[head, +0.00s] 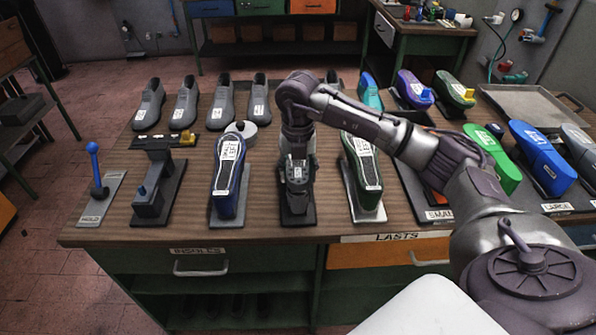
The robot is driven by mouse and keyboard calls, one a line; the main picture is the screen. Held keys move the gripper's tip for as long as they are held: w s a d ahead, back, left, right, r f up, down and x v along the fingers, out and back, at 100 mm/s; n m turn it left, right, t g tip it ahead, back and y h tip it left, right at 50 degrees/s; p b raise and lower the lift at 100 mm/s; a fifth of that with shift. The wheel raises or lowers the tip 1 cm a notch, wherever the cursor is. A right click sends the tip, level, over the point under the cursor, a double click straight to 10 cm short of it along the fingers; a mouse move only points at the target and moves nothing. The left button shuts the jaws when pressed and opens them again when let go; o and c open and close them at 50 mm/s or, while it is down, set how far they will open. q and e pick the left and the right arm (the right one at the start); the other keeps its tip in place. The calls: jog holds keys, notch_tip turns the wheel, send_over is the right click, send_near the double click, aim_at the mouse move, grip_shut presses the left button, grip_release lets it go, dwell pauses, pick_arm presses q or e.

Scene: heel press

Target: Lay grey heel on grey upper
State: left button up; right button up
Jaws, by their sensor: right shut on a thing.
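My right gripper (297,172) points straight down over the middle stand of the row at the table's front. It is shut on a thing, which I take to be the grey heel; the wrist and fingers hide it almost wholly. Below it a dark grey form (297,207), which looks like the grey upper on its stand, shows only at its near end. I cannot tell whether heel and upper touch. My left gripper is not in view.
A blue upper (226,185) stands just left of the gripper and a green upper (362,165) just right. A press with a dark base (158,195) and a blue-knobbed lever (95,165) are further left. Grey shoes (187,102) line the back. Coloured lasts (540,155) stand at right.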

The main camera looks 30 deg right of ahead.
jog(key=shift+f+b, duration=0.4)
jog(key=shift+f, duration=0.2)
jog(key=o, duration=1.3)
jog(key=shift+c, duration=0.2)
notch_tip(320, 180, up, 12)
dwell(0.4)
